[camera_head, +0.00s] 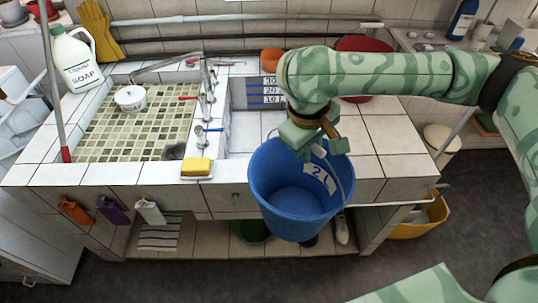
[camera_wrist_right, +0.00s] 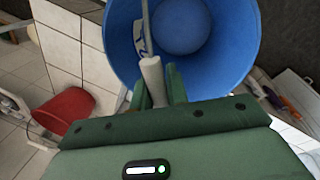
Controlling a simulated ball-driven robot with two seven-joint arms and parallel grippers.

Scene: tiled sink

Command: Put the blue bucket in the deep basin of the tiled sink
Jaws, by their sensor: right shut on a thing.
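The blue bucket (camera_head: 285,205), marked "2L", hangs in front of the tiled sink's front edge, with its mouth facing up. My right gripper (camera_head: 318,143) is above the bucket's far rim, shut on the white grip of its wire handle. The wrist view shows the handle grip (camera_wrist_right: 152,78) between the fingers and the open blue bucket (camera_wrist_right: 225,80) beyond. The deep basin (camera_head: 240,135) of the tiled sink, with depth marks 10, 20 and 30 on its wall, lies behind and left of the bucket. The bucket and arm hide part of it. My left gripper is not in view.
The shallow mosaic basin (camera_head: 125,135) holds a white round container (camera_head: 130,98). Taps (camera_head: 207,80) stand between the basins. A yellow sponge (camera_head: 197,167) lies on the front ledge. An orange bowl (camera_head: 272,60) and red basin (camera_head: 365,46) sit behind. The right counter (camera_head: 390,130) is bare.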

